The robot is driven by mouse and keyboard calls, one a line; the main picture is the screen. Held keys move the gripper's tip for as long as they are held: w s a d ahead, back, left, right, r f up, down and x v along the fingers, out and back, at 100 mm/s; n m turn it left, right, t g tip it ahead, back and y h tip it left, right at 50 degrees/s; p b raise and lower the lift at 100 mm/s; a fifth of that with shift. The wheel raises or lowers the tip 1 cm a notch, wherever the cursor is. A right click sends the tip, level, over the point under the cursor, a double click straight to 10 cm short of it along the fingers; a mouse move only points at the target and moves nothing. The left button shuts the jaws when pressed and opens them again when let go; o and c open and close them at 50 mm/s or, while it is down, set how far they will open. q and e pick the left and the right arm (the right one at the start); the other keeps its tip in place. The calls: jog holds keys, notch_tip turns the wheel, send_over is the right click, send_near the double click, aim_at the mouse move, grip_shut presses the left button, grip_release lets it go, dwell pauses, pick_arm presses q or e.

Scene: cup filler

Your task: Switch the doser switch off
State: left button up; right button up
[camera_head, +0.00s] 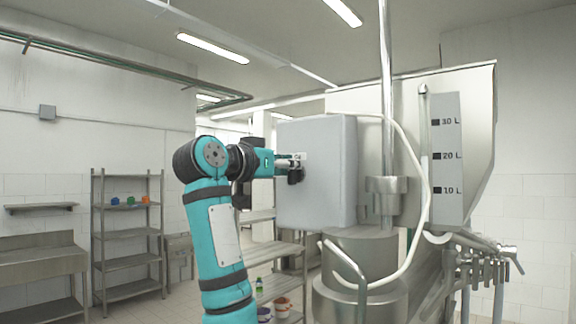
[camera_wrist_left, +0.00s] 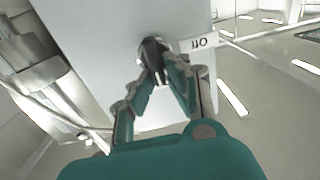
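The doser switch (camera_head: 296,176) is a small black knob on the side of a light grey box (camera_head: 330,165). It also shows in the left wrist view (camera_wrist_left: 152,47), beside a small white label with dark marks that appear inverted. My left gripper (camera_head: 285,166) reaches the switch from the left. In the left wrist view, the fingers of the left gripper (camera_wrist_left: 158,66) converge on the knob, with their tips close together against it. The fingertips partly hide the knob, and its exact turn angle is hard to read. My right gripper is not in view.
A steel tank with a level scale (camera_head: 447,160) stands right of the box, with a vertical pole (camera_head: 387,100) and a pale hose (camera_head: 410,150) in front. Metal shelves (camera_head: 128,235) with small coloured items stand at the left. Open floor lies between.

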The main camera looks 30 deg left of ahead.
pick_arm(q)
grip_shut()
jog(key=shift+a, duration=0.1)
jog(key=shift+a+f+n+b, duration=0.3)
jog(key=shift+n+b, duration=0.9)
jog(key=shift+n, duration=1.75)
jog(key=shift+a+f+n+b, duration=0.25)
jog(key=shift+n+b, duration=0.9)
jog(key=shift+n, duration=1.85)
jog(key=shift+a+f+n+b, duration=0.3)
jog(key=shift+n+b, duration=0.9)
jog(key=shift+n, duration=1.75)
jog(key=o, duration=0.7)
grip_release()
jog(key=shift+w+f, duration=0.1)
jog(key=shift+c, duration=0.2)
